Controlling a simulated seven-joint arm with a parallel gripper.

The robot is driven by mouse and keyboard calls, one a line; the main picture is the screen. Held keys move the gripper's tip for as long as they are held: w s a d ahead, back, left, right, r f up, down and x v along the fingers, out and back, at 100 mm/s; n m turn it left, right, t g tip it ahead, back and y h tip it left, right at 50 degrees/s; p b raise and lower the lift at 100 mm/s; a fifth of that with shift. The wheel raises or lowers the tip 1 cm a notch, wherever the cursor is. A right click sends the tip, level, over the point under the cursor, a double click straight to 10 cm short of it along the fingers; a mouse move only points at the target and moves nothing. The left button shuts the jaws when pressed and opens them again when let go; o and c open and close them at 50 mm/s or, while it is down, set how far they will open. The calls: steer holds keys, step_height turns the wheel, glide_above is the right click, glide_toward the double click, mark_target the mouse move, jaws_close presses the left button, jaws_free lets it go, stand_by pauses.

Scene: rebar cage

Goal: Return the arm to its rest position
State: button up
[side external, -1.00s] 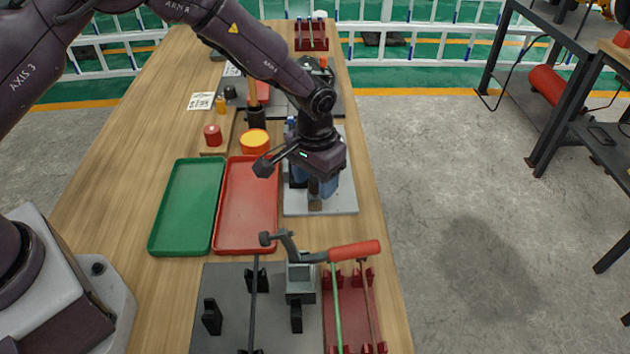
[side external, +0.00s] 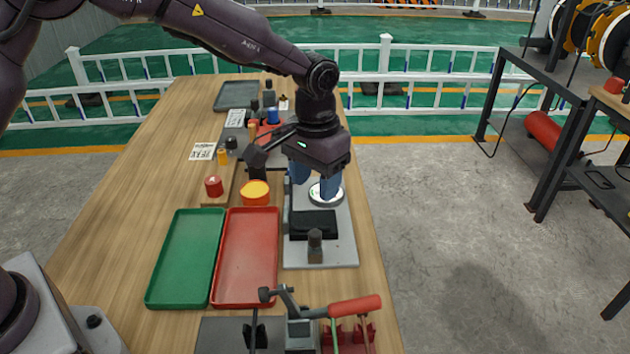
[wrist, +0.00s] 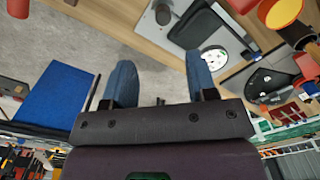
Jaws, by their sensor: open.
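My gripper (side external: 316,182) hangs below my arm, with its two blue fingers above the far end of the grey plate fixture (side external: 343,250). In the wrist view my gripper (wrist: 160,78) shows its fingers spread apart with nothing between them. A white round disc (side external: 327,192) lies on the fixture behind the fingers. It also shows in the wrist view (wrist: 213,59), beside one finger and outside the gap. The fingers partly hide the disc in the side view. I cannot tell the exact height of the fingertips above the fixture.
Green (side external: 186,258) and red (side external: 246,258) trays lie empty left of the fixture. A red-handled tool (side external: 354,306) stands at the front. Floor is open to the right.

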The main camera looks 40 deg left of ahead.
steer(key=s+a+r+t, duration=0.2)
steer(key=s+a+r, duration=0.2)
steer(key=s, duration=0.4)
steer(key=s+a+r+t, duration=0.1)
steer(key=s+a+r, duration=0.3)
steer(key=s+r, duration=0.3)
steer(key=s+a+r+t, duration=0.2)
steer(key=s+a+r, duration=0.2)
steer(key=s, duration=0.7)
steer(key=shift+s+a+r+t, duration=0.15)
steer(key=shift+a+r+t, duration=0.2)
steer(key=shift+r, duration=0.55)
